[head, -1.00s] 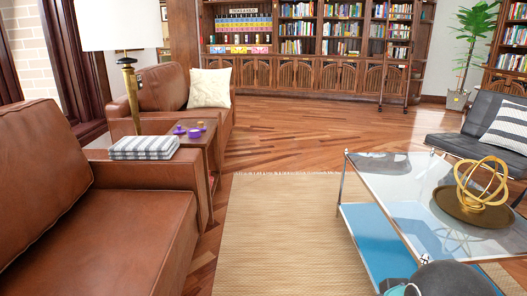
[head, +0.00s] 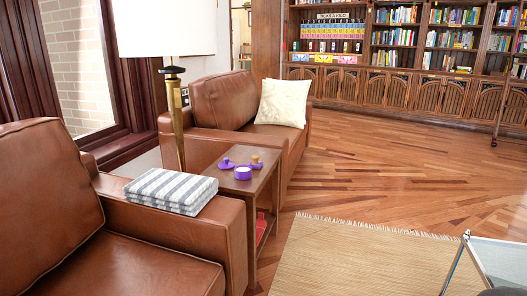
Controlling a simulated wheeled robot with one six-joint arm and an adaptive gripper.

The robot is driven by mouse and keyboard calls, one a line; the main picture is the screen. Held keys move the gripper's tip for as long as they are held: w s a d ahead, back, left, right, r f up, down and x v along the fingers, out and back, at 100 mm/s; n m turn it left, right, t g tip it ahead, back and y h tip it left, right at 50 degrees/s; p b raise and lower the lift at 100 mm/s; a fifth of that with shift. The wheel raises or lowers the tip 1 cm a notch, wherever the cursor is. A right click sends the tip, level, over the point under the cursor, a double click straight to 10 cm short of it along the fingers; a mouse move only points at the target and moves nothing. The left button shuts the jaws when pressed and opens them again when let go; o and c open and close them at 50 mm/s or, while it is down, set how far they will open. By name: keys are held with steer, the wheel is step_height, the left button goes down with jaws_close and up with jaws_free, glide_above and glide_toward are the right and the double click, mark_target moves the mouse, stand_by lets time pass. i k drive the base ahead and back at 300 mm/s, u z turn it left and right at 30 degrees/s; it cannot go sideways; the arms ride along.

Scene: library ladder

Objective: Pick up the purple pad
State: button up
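Small purple things sit on top of the wooden side table (head: 262,185) between the two leather seats. One is a low purple piece (head: 227,163) at the back left. Another is a round purple piece with a pale top (head: 243,173), nearer the front. A strip of purple shows beside a small tan knob-like object (head: 255,160) behind it. They are too small to tell which one is the pad. My gripper is not in view.
A striped folded cloth (head: 170,190) lies on the near armchair's arm (head: 190,228). A brass floor lamp (head: 176,120) stands behind the table. A glass coffee table (head: 495,262) is at the lower right. Rug (head: 350,262) and wood floor between are clear.

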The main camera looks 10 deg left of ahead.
mark_target(255, 162)
steer(key=u, duration=0.25)
steer(key=i, duration=2.65)
steer(key=u, duration=0.2)
